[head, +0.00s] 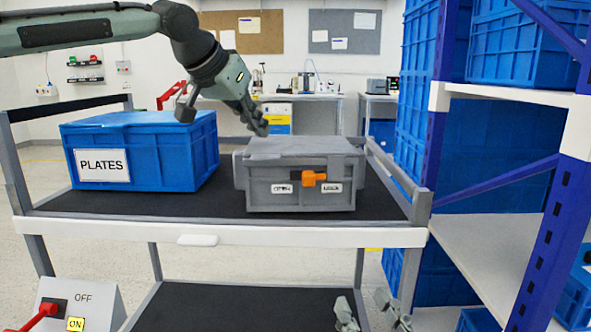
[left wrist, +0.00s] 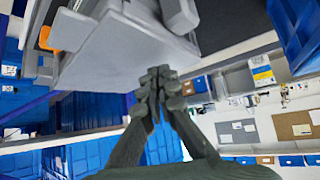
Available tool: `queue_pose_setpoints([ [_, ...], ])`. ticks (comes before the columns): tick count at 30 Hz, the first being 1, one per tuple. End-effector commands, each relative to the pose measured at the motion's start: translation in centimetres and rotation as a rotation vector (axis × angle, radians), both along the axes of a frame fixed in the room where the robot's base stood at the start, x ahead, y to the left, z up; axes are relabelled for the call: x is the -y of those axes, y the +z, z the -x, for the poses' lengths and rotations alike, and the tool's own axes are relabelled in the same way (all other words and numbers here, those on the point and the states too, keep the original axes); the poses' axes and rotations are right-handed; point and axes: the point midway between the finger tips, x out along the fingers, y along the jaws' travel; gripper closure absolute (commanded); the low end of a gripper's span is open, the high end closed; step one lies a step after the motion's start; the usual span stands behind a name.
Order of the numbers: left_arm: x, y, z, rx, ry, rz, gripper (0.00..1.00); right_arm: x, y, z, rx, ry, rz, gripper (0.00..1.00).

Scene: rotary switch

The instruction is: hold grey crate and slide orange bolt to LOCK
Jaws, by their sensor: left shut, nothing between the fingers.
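The grey crate (head: 260,172) stands on the cart's top shelf with its lid down. The orange bolt (head: 313,178) is on its front, between the OPEN label (head: 283,189) and the LOCK label (head: 332,188). My left gripper (head: 260,130) is shut and empty, by the crate's upper left. In the left wrist view its closed fingertips (left wrist: 158,82) overlap the crate's edge (left wrist: 115,55); I cannot tell whether they touch. The bolt also shows there at the upper left (left wrist: 45,38). My right gripper (head: 370,312) is open and empty at the bottom, low before the cart.
A blue PLATES crate (head: 165,150) stands left of the grey crate on the black shelf (head: 225,204). A blue-posted rack (head: 520,180) with blue crates is close on the right. A panel (head: 95,300) with a red lever is at the lower left.

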Motion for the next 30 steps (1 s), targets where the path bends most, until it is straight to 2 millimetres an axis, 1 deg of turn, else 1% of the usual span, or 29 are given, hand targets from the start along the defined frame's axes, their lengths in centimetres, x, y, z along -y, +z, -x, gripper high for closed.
queue_pose_setpoints([
  [17,0.0,-1.6,0.0,-0.002,0.000,0.001,1.00,0.0,-0.3,0.0,0.000,0.000,0.000,0.60],
  [30,0.0,-2.0,0.1,-0.009,0.000,-0.003,1.00,0.0,-0.3,0.0,0.000,0.000,0.000,0.60],
])
